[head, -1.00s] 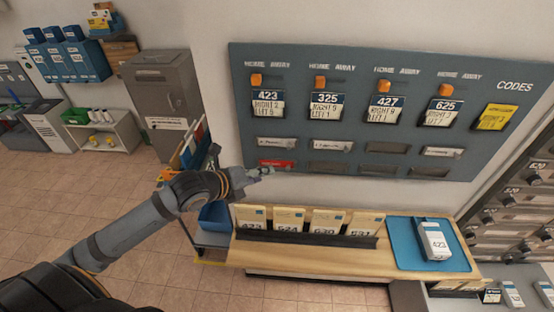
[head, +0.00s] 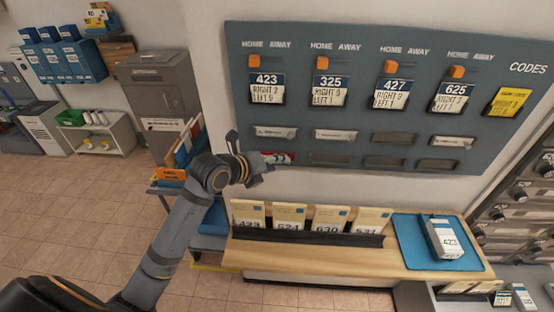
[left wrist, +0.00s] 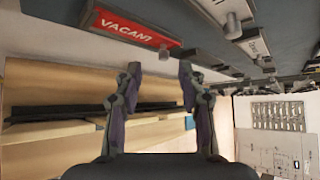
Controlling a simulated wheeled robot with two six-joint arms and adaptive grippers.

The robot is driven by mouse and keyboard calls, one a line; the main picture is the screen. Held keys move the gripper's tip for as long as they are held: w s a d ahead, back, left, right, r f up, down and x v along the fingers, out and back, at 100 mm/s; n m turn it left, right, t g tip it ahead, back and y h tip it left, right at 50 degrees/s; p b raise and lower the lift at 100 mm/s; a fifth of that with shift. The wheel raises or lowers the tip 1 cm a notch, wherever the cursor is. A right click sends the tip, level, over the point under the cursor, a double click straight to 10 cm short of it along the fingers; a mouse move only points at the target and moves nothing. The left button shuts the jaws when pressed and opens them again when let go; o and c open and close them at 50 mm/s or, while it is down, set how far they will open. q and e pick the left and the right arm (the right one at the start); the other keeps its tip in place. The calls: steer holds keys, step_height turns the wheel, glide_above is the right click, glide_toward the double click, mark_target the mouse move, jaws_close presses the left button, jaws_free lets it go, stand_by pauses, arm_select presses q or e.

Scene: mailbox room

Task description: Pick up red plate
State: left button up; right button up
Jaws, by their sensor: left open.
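The red plate reads VACANT in the left wrist view (left wrist: 127,30), where it sits in a slot on the board at the upper left. In the head view the red plate (head: 284,158) is at the lower left of the grey-blue wall board (head: 365,120), partly hidden by my left gripper (head: 268,168). The left gripper is open and empty, close to the board. In the left wrist view its two fingers (left wrist: 161,72) stand apart below the red plate, not around it. My right gripper is not in view.
White plates (head: 336,136) sit in the row above. Below the board, a wooden shelf (head: 300,257) holds several numbered envelopes (head: 327,220) and a blue mat (head: 408,230) with a device (head: 443,237) on it. A folder bin (head: 188,142) stands left of the gripper.

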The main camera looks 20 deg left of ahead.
arm_select(q)
steer(key=x, duration=0.2)
steer(key=b+x, duration=0.1)
steer(key=x, duration=0.1)
steer(key=shift+d+r, duration=0.1)
steer(key=shift+d, duration=0.15)
steer(key=shift+s, duration=0.1)
steer(key=shift+c, duration=0.9)
jaws_close()
steer(key=shift+r, duration=0.15)
